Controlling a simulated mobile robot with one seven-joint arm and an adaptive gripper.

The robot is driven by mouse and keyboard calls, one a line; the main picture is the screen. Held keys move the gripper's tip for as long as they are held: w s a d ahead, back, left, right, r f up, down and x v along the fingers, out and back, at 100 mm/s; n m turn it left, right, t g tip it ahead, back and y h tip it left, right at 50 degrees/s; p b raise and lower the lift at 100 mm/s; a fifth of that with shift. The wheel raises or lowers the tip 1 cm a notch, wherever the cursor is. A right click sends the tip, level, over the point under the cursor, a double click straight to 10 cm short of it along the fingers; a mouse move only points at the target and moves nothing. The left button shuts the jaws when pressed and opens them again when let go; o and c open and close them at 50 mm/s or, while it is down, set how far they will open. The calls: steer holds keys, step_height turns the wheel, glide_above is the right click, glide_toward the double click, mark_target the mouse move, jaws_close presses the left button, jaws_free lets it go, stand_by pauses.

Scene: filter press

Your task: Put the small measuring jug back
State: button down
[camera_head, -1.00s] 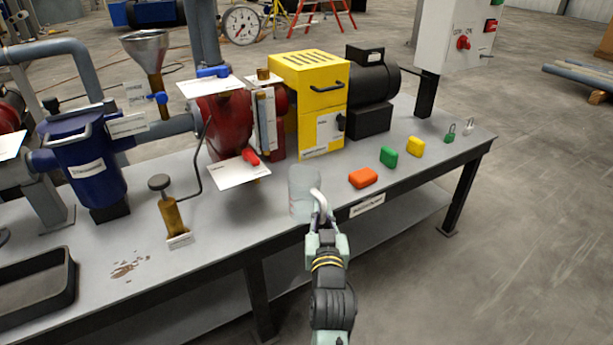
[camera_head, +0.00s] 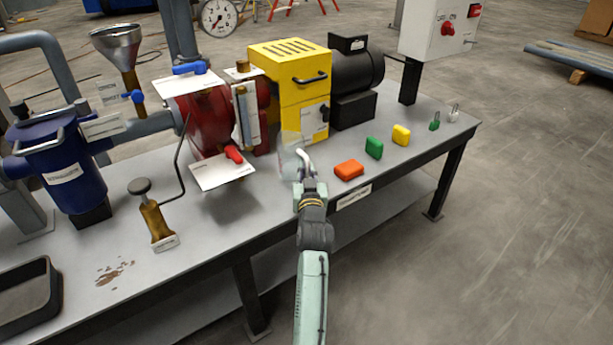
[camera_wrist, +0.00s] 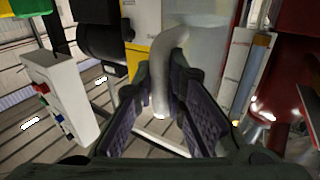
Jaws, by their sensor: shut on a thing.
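The small measuring jug (camera_head: 289,158) is a clear, pale vessel with a whitish handle. In the head view it is above the front part of the bench, in front of the yellow housing, and tilted. My gripper (camera_head: 305,176) is shut on the jug's handle. In the wrist view the handle (camera_wrist: 160,75) stands between the two dark finger pads of my gripper (camera_wrist: 163,112), and the clear jug body (camera_wrist: 202,85) is just beyond. Part of the jug blends with the background, and its base is hard to see.
The grey bench (camera_head: 215,235) has a red pump (camera_head: 203,115), yellow housing (camera_head: 290,75) and blue strainer (camera_head: 65,165) behind. Orange (camera_head: 348,170), green (camera_head: 374,148) and yellow (camera_head: 401,135) blocks lie right of the jug. A dark tray (camera_head: 30,300) is at the left.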

steer(key=shift+w, duration=0.4)
steer(key=shift+w+f, duration=0.1)
steer(key=shift+f, duration=1.65)
steer(key=shift+f, duration=0.1)
steer(key=c, duration=2.1)
jaws_free()
steer(key=shift+f, duration=0.15)
steer(key=o, duration=0.5)
steer(key=shift+c, duration=0.2)
